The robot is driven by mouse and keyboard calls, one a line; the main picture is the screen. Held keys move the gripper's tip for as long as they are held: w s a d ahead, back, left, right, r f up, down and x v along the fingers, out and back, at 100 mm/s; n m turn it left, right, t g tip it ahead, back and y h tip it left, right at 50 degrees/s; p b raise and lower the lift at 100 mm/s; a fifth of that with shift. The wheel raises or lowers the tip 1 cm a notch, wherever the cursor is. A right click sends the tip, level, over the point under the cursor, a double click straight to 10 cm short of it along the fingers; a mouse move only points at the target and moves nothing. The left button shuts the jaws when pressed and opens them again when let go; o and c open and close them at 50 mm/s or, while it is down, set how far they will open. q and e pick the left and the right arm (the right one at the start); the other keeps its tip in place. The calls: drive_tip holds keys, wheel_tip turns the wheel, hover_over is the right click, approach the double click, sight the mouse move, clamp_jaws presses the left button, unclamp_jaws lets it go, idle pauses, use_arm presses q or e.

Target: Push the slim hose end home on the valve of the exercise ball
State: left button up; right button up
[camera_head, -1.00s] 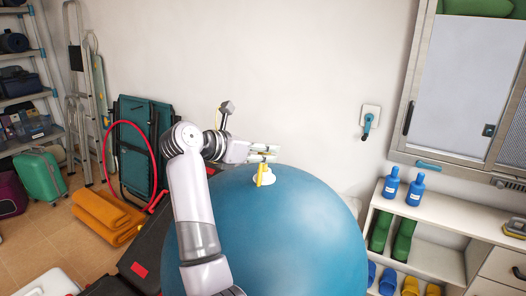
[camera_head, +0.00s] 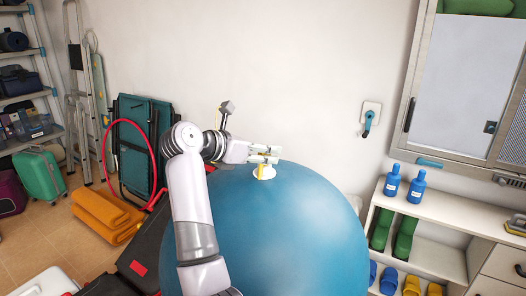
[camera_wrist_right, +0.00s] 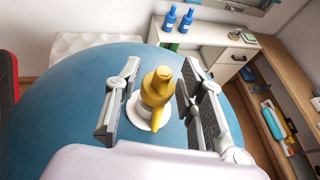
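The blue exercise ball (camera_head: 290,230) fills the middle of the head view and the right wrist view. Its white round valve (camera_head: 263,173) is on top; the right wrist view shows its rim (camera_wrist_right: 137,112). A yellow hose end (camera_wrist_right: 158,88) stands upright over the valve, its tapered spout towards the wrist camera. How deep it sits in the valve is hidden. My right gripper (camera_head: 264,154) is at the valve. Its open fingers (camera_wrist_right: 155,98) stand either side of the yellow piece, with a visible gap on each side. My left gripper is out of view.
A white shelf unit (camera_head: 440,200) with blue bottles (camera_head: 414,190) and boots stands to the right of the ball. A folded orange mat (camera_head: 105,215) and a red hoop (camera_head: 107,140) are at the left. The wall behind the ball is bare apart from a hook.

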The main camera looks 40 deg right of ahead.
drive_tip(key=shift+o, duration=1.1)
drive_tip(key=shift+a, duration=0.15)
drive_tip(key=v, duration=0.7)
